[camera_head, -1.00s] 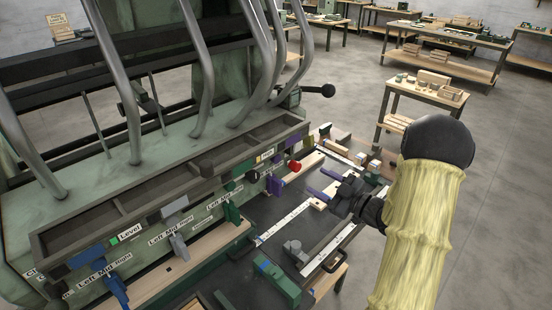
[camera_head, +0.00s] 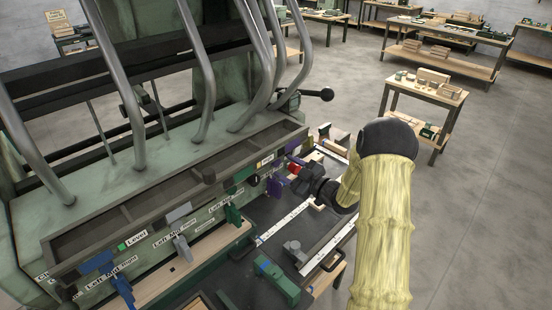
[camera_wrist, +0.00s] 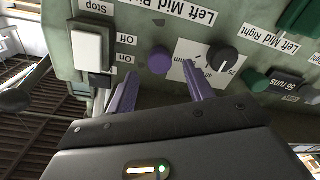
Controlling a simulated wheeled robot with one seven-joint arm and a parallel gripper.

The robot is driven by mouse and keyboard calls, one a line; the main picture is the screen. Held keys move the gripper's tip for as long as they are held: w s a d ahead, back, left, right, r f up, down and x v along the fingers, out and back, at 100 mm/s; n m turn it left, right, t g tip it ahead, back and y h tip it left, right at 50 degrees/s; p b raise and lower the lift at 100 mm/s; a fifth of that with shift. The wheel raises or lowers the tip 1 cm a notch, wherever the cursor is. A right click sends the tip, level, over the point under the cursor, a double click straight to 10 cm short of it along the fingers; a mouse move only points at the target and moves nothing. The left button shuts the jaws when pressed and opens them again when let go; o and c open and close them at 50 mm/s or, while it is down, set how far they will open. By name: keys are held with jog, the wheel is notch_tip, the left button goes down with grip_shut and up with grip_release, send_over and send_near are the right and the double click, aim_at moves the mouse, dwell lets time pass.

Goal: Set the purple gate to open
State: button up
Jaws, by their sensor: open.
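In the head view a purple gate plate (camera_head: 293,146) sits at the right end of the tray's front. A purple upright part (camera_head: 275,187) hangs lower on the machine front, left of my gripper. My gripper (camera_head: 298,185) is at the machine's right end, with purple fingers pointing at its front. In the wrist view my gripper (camera_wrist: 160,82) is open and empty. A round purple knob (camera_wrist: 160,60) on the panel lies just beyond and between its fingertips. I cannot tell whether they touch it. The gate's exact position is not clear.
In the wrist view a white rocker switch (camera_wrist: 88,48) is left of the knob and a black dial (camera_wrist: 222,57) right of it. A red knob (camera_head: 294,168) and a green gate handle (camera_head: 233,212) are nearby. Curved grey pipes (camera_head: 203,75) stand above the tray.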

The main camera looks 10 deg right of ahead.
aim_at(278, 163)
jog(key=p+x, duration=0.1)
jog(key=x, duration=0.4)
jog(key=shift+c, duration=0.2)
